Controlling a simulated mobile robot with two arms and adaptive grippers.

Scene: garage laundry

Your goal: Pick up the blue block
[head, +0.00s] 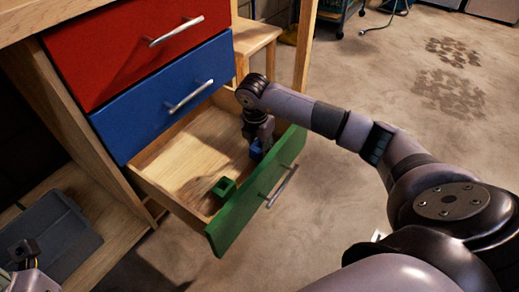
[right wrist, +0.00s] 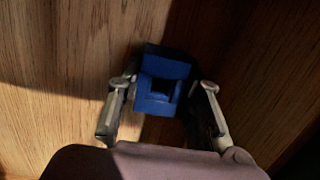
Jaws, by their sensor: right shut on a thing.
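The blue block (head: 256,149) is inside the open green-fronted drawer, toward its right end. My right gripper (head: 257,146) reaches down into the drawer and is shut on the block. In the right wrist view, the blue block (right wrist: 162,82) has a square hollow and sits between the two fingers (right wrist: 163,95), over the wooden drawer bottom. I cannot tell whether it touches the bottom. My left gripper (head: 24,254) shows only in part at the lower left edge of the head view, and its fingers are unclear.
A green block (head: 224,187) lies in the same drawer (head: 193,151), near the green front (head: 257,190). Closed blue (head: 165,97) and red (head: 130,45) drawers are above. A grey bin (head: 50,237) stands at lower left. The floor at right is mostly clear.

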